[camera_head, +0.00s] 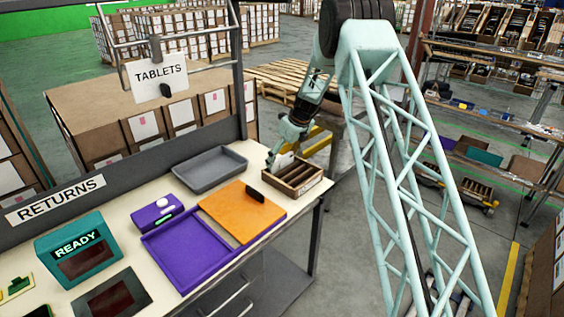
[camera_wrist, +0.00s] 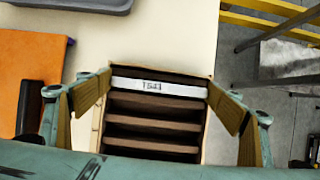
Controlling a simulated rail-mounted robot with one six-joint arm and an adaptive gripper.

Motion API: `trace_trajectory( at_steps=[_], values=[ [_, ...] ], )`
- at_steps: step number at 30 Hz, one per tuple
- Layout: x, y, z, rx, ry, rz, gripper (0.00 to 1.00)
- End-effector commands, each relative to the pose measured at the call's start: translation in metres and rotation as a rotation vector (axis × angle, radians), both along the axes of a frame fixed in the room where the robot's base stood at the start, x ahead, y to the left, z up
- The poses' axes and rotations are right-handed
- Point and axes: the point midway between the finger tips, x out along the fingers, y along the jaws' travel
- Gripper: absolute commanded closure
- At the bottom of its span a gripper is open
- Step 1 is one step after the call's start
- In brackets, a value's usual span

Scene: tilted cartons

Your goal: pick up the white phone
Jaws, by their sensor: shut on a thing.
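The white phone (camera_wrist: 152,86) stands on edge in the rearmost slot of a wooden slotted box (camera_wrist: 205,140), with a small printed label on its upper edge. In the head view the white phone (camera_head: 285,160) shows above the back of the slotted box (camera_head: 300,186). My gripper (camera_wrist: 160,83) has one finger at each end of the phone and is shut on it. In the head view my gripper (camera_head: 278,158) is at the box's back left; its fingertips are small there. Whether the phone has lifted at all I cannot tell.
The other visible slots look empty. Left of the box lie an orange board (camera_head: 240,212) with a black object (camera_head: 254,194), a grey tray (camera_head: 210,168) and a purple tray (camera_head: 190,250). The TABLETS sign (camera_head: 160,76) hangs behind. The table's right edge is close to the box.

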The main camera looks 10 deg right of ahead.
Motion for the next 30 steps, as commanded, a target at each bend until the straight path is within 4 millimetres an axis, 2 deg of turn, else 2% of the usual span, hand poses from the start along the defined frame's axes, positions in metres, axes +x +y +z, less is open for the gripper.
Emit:
trace_trajectory(
  at_steps=[6, 15, 21, 30],
  values=[
    [0.001, 0.0, 0.032, 0.0, -0.002, 0.0, 0.24],
    [0.001, 0.0, 0.07, -0.001, -0.003, 0.0, 0.24],
    [0.0, 0.0, 0.081, 0.001, -0.001, 0.0, 0.24],
    [0.0, 0.0, 0.082, 0.0, 0.0, 0.0, 0.24]
  ],
)
